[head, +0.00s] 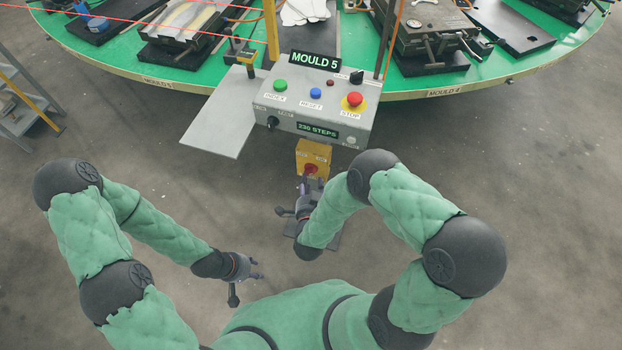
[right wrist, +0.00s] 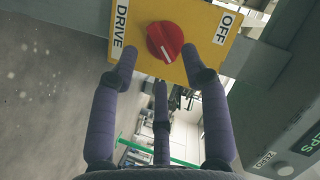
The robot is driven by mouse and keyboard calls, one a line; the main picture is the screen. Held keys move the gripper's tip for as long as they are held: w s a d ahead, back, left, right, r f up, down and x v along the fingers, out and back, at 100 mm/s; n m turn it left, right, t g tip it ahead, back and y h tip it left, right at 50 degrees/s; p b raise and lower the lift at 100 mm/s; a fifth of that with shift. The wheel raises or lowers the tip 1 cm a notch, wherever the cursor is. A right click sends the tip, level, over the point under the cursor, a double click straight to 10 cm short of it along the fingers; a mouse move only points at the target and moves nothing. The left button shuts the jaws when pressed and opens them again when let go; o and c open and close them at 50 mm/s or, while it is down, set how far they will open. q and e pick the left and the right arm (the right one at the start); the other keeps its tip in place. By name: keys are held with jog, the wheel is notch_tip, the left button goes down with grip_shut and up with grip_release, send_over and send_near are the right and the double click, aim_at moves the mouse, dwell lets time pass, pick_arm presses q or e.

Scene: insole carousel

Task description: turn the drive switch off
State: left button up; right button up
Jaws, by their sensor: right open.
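The drive switch is a red round knob (right wrist: 165,42) with a white mark, on a yellow plate (right wrist: 190,14) labelled DRIVE and OFF. The mark slants across the knob; I cannot tell which label it points to. In the head view the yellow switch box (head: 313,150) hangs under the front of the control box. My right gripper (right wrist: 161,75) is open just in front of the knob, its fingers spread to either side and below it, with no clear grip. My left gripper (head: 256,268) is open and empty, low over the floor, well away from the switch.
The grey control box (head: 285,100) has several buttons, including a red STOP button (head: 354,99), and a step display. A grey side plate (head: 218,118) juts out at its left. The green carousel table (head: 120,55) with moulds lies behind.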

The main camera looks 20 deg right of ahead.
aim_at(310, 171)
jog(key=shift+b+x, duration=0.45)
jog(key=shift+x, duration=1.4)
grip_shut()
